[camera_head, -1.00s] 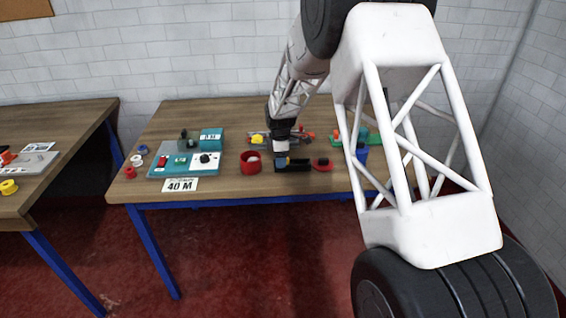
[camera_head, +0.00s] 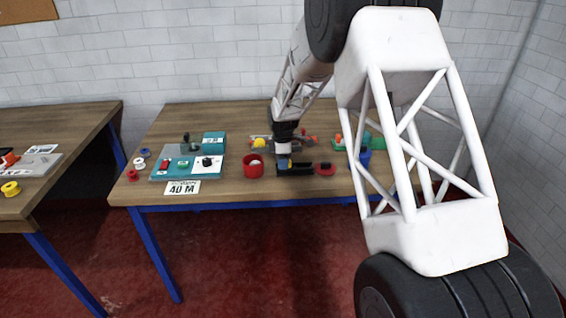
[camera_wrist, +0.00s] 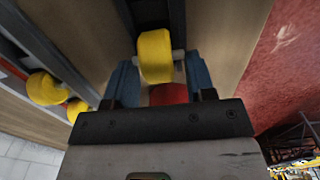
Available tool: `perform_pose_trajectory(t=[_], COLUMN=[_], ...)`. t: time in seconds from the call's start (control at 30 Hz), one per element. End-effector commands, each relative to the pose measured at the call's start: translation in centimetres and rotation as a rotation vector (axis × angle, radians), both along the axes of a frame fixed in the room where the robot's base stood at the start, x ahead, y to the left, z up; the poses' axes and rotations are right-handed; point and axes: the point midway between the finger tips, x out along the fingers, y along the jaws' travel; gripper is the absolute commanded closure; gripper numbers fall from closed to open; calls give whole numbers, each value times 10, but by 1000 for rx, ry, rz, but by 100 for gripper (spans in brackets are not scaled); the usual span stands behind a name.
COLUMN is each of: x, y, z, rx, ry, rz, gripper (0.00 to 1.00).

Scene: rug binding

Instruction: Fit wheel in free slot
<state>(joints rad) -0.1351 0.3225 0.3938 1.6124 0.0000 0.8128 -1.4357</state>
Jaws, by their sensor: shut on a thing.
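My gripper (camera_wrist: 158,75) has blue fingers closed on a yellow wheel (camera_wrist: 155,52). A pale pin or axle shows beside the wheel, and a red part (camera_wrist: 168,94) shows behind it, nearer the palm. A dark channelled holder (camera_wrist: 150,12) lies just past the wheel; I cannot tell whether they touch. In the head view my gripper (camera_head: 284,157) points down at the left end of the low black holder (camera_head: 300,169). The wheel is mostly hidden there. A red round piece (camera_head: 325,169) is at the holder's right end.
A red cup (camera_head: 253,167) stands close left of the holder. A blue cup (camera_head: 364,157) and green part are at right, partly behind my arm. Behind is a rail assembly with a yellow piece (camera_head: 258,142). A teal-and-grey panel (camera_head: 184,168) sits at left.

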Motion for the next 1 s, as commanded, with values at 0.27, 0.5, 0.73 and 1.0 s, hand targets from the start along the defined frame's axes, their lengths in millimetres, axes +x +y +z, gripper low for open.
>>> perform_pose_trajectory(t=[0.27,0.5,0.73,1.0], x=[0,-31,-66,-108], y=[0,-4,-9,-14], z=[31,32,37,40], rx=[0,0,0,0], ry=[-3,1,-1,0], rz=[0,0,0,0], gripper=[73,73,73,73])
